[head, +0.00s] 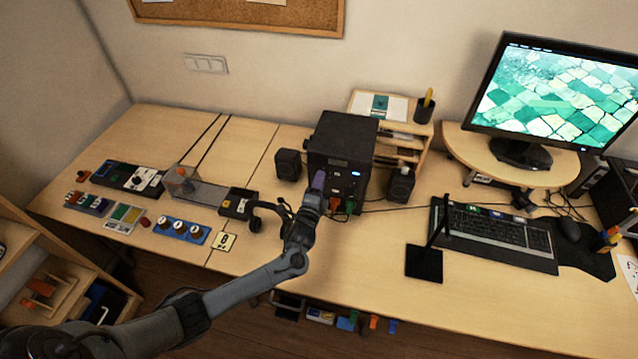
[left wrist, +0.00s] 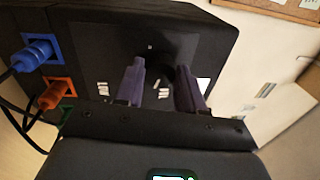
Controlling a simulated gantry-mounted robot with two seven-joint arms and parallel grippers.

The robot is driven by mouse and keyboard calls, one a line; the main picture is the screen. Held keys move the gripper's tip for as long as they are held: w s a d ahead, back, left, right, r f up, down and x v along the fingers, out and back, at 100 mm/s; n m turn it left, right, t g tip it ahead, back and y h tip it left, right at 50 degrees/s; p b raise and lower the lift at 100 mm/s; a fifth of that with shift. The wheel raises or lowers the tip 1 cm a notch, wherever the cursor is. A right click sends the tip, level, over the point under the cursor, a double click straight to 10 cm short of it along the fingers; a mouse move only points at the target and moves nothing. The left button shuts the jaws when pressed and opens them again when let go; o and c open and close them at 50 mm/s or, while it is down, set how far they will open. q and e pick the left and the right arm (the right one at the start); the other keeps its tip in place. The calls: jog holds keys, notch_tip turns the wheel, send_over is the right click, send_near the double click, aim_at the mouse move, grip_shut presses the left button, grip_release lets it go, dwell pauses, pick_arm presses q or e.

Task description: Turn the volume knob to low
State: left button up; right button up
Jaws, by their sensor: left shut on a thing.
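A black box (head: 343,140) stands on the desk, with a small display and lit blue buttons on its front. My left gripper (head: 318,183) is at the lower left of this front face. In the left wrist view its two purple fingers (left wrist: 160,80) reach to the dark panel (left wrist: 85,45), on either side of a dark knob (left wrist: 168,72). The gripper is shut on this knob, which is mostly hidden between the fingers. Small white marks show on the panel near the fingers. The knob's pointer cannot be made out. My right gripper is in neither view.
Blue (left wrist: 38,52) and orange (left wrist: 55,93) plugs with cables sit left of the fingers. Small speakers (head: 288,164) (head: 401,185) flank the box. A black stand (head: 424,264) and keyboard (head: 495,233) are to the right.

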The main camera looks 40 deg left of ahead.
pick_arm(q)
jog(key=n, duration=0.9)
jog(key=shift+f+g+y, duration=0.1)
jog(key=shift+g+y, duration=0.2)
jog(key=shift+y, duration=0.1)
jog(key=shift+n, duration=0.5)
jog(key=o, duration=1)
jog(key=shift+o, duration=0.2)
jog(key=shift+d, duration=0.1)
jog(key=v, duration=1)
jog(key=shift+s, duration=0.35)
jog(key=shift+d, duration=0.15)
